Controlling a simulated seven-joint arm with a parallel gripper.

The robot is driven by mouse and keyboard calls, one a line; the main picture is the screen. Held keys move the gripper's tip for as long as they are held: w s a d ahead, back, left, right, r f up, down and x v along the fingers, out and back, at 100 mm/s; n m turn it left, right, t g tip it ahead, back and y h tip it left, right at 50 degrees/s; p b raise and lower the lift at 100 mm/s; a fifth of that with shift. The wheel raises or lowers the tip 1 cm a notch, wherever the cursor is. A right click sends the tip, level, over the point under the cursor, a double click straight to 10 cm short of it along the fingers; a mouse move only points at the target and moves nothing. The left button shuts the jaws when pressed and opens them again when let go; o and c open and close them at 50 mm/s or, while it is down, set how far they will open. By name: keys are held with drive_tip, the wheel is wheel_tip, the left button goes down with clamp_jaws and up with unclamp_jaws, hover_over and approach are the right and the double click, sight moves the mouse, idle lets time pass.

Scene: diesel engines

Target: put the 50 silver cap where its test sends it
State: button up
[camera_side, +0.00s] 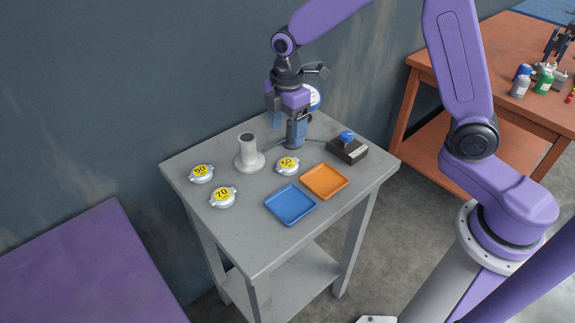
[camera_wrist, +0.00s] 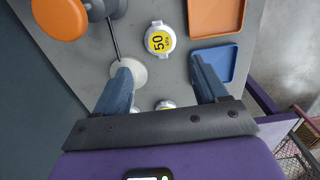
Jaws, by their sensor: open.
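In the wrist view my gripper (camera_wrist: 159,68) shows two spread blue fingers. A white post (camera_side: 248,153) on a round base stands left of the cap. The blue tray (camera_side: 290,204) and the orange tray (camera_side: 324,181) look empty.
The 90 cap (camera_side: 202,174) and 70 cap (camera_side: 222,197) lie at the left of the table. A dark box (camera_side: 347,150) with a blue knob stands at the right. A round dial (camera_side: 314,97) is partly hidden behind my gripper. The table's front is clear.

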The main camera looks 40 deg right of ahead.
sight(288, 163)
wheel_tip(288, 163, down, 10)
drive_tip(key=shift+f, duration=0.1)
drive_tip(key=c, duration=0.9)
